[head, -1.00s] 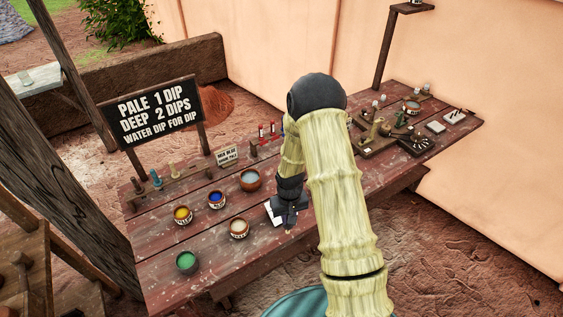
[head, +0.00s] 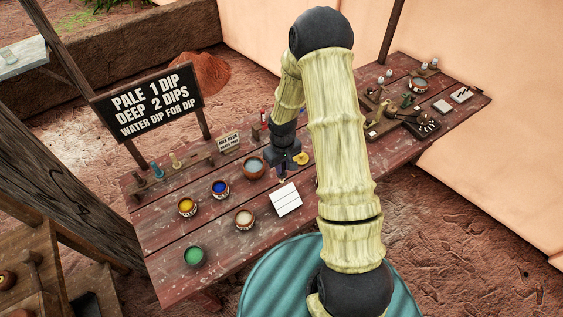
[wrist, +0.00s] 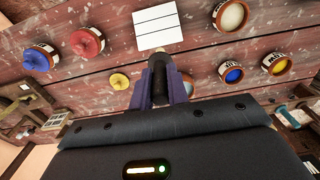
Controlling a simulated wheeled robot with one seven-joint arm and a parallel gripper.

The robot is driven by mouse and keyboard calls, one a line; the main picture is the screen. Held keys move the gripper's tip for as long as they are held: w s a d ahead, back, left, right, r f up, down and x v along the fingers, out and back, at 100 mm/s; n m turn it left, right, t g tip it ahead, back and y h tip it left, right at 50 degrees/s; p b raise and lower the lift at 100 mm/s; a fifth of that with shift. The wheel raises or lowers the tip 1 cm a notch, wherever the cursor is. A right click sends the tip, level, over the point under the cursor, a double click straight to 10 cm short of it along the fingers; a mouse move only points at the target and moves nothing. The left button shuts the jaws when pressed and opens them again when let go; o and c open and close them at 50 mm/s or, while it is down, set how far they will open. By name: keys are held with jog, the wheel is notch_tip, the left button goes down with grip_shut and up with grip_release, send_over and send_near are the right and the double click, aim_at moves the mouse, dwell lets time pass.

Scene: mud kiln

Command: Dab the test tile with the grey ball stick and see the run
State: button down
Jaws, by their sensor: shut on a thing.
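The test tile (head: 285,199) is a white square with thin dark lines, lying flat on the red plank table. It also shows at the top of the wrist view (wrist: 157,27), and I can make out no colour on it. My gripper (head: 285,165) is above the table just behind the tile, pointing down. In the wrist view, my gripper (wrist: 161,88) is shut on a dark stick (wrist: 159,66) with a lighter tan end. I take it to be the ball stick. Its ball is not clearly visible.
Open pots of yellow (head: 187,207), blue (head: 220,189), pale (head: 245,219) and green (head: 194,256) stand left of the tile. A brown bowl (head: 253,167) is close by my gripper. A stick rack (head: 170,178) and a lettered sign (head: 147,103) stand farther left.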

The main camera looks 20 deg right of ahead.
aim_at(284, 175)
jog(key=shift+s+d, duration=0.25)
jog(key=shift+s, duration=0.15)
jog(key=shift+w+a+f+b, duration=0.1)
jog(key=shift+f+b, duration=1)
jog(key=shift+f, duration=0.35)
jog(key=shift+w+f+b, duration=0.1)
jog(key=shift+f+b, duration=0.95)
jog(key=shift+f, duration=0.4)
jog(key=shift+r, duration=0.1)
jog(key=shift+w, duration=0.1)
jog(key=shift+d, duration=0.2)
jog(key=shift+s, duration=0.2)
jog(key=shift+a, duration=0.2)
jog(key=shift+f+b, duration=0.6)
jog(key=shift+f, duration=0.05)
